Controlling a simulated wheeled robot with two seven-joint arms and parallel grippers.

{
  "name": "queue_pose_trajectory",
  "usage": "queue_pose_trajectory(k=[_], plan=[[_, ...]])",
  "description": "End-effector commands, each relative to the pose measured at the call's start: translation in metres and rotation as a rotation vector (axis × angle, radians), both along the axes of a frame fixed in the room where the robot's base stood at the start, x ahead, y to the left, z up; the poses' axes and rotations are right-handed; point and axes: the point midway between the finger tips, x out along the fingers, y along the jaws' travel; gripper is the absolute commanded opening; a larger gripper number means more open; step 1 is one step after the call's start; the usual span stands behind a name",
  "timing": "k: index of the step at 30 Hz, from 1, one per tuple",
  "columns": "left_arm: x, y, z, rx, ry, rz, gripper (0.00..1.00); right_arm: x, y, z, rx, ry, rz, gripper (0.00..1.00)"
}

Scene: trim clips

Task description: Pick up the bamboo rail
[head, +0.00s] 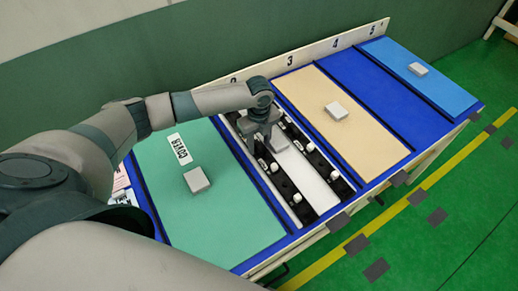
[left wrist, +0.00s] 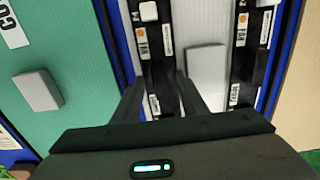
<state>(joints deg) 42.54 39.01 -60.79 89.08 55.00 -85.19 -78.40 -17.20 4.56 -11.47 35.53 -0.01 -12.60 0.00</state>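No rail that clearly looks like bamboo shows, and I cannot tell which piece it is. In the head view my left gripper (head: 262,148) points down over the uncovered bay, which has black strips (head: 318,161) with white clips on both sides of a white panel (head: 310,183). In the left wrist view its fingers (left wrist: 160,80) stand apart, one on either side of the left black strip (left wrist: 156,47). I cannot tell whether they touch it. A grey block (left wrist: 207,72) on the white panel lies just right of the fingers. My right gripper is out of view.
A green cover panel (head: 235,225) with a grey block and a COVER label lies left of the bay. A beige panel (head: 365,140) with a grey block lies right, then a bare blue bay (head: 385,100) and a light blue panel (head: 435,85). A numbered white board runs along the back.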

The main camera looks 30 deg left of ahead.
Motion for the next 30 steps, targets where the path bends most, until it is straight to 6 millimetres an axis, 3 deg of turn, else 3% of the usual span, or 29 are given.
queue_pose_trajectory(k=[6, 11, 23, 30], plan=[[0.000, 0.000, 0.000, 0.000, 0.000, 0.000, 0.39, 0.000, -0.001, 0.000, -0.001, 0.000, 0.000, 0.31], [0.000, 0.000, 0.001, 0.000, 0.000, 0.000, 0.01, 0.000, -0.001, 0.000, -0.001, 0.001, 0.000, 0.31], [0.001, 0.000, 0.003, 0.000, -0.002, 0.000, 0.00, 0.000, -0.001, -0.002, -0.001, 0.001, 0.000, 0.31], [0.002, 0.001, 0.022, 0.000, -0.004, 0.000, 0.00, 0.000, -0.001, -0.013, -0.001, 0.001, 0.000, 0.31]])
